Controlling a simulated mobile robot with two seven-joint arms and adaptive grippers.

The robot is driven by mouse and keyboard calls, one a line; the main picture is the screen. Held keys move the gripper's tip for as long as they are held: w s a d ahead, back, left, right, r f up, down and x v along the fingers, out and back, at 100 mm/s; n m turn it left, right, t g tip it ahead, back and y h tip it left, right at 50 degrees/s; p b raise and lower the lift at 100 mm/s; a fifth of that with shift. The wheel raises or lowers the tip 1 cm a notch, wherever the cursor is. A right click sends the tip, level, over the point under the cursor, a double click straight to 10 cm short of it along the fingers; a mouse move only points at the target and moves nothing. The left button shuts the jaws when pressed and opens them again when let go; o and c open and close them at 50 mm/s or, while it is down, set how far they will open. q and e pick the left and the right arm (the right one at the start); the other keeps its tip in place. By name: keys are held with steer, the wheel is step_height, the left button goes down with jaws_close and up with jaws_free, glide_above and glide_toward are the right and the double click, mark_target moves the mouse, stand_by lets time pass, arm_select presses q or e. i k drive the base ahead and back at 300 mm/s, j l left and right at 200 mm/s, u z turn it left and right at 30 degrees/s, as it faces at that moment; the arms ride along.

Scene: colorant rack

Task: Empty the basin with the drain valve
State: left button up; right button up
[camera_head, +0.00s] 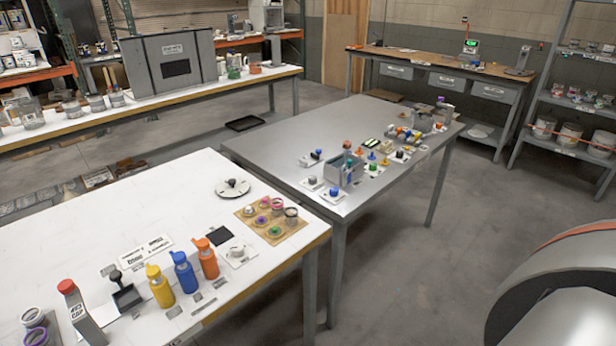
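A small grey open box (350,170), which may be the basin, stands near the front edge of the grey metal table (270,150). Its inside and any liquid in it are too small to make out. Small blue-topped parts stand around it, one in front (334,191) and one behind to the left (316,154). I cannot tell which, if any, is the drain valve. Neither of my grippers is in view.
A white table (80,215) at front left holds yellow (160,288), blue (184,273) and orange (207,260) bottles. A black tray (245,123) lies on the floor behind. A shelf (565,100) stands at right. Floor right of the metal table is clear.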

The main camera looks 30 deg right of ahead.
mark_target(312, 180)
steer(key=l+u, duration=0.35)
steer(key=l, duration=2.1)
